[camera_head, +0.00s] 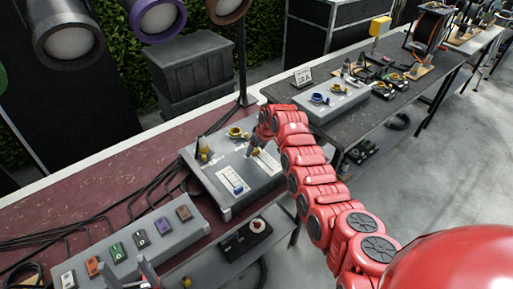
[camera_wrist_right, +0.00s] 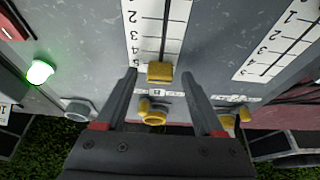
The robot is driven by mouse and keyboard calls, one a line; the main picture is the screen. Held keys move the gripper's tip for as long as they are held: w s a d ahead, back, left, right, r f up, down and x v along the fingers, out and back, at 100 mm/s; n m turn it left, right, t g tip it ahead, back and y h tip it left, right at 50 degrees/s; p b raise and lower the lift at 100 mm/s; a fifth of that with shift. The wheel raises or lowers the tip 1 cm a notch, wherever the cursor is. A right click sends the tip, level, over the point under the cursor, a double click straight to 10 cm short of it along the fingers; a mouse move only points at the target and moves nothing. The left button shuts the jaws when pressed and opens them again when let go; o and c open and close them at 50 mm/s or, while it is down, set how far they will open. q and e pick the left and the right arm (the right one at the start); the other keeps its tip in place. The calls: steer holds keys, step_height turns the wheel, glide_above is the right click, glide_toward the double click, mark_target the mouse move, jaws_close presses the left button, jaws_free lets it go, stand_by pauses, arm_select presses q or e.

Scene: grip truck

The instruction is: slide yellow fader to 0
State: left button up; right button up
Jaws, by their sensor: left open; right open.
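The yellow fader (camera_wrist_right: 160,72) sits on a white numbered scale (camera_wrist_right: 146,35) in the right wrist view. It is at the near end of the slot, by the highest visible numbers, above a plate that looks marked B. My right gripper (camera_wrist_right: 161,78) is open, with one finger on each side of the fader and visible gaps between. In the head view, my right gripper (camera_head: 256,145) is over the grey control box (camera_head: 218,190) and partly hides its top. My left gripper (camera_head: 144,270) is open and empty at the lower left, near the button box.
Yellow knobs (camera_wrist_right: 153,117) and a lit green lamp (camera_wrist_right: 40,72) are near the fader. A second scale (camera_wrist_right: 283,40) lies to the right. A button box (camera_head: 130,245) with several coloured switches stands at lower left. Black cables (camera_head: 150,195) run behind it.

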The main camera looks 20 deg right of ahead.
jaws_close()
stand_by(0.4)
stand_by(1.1)
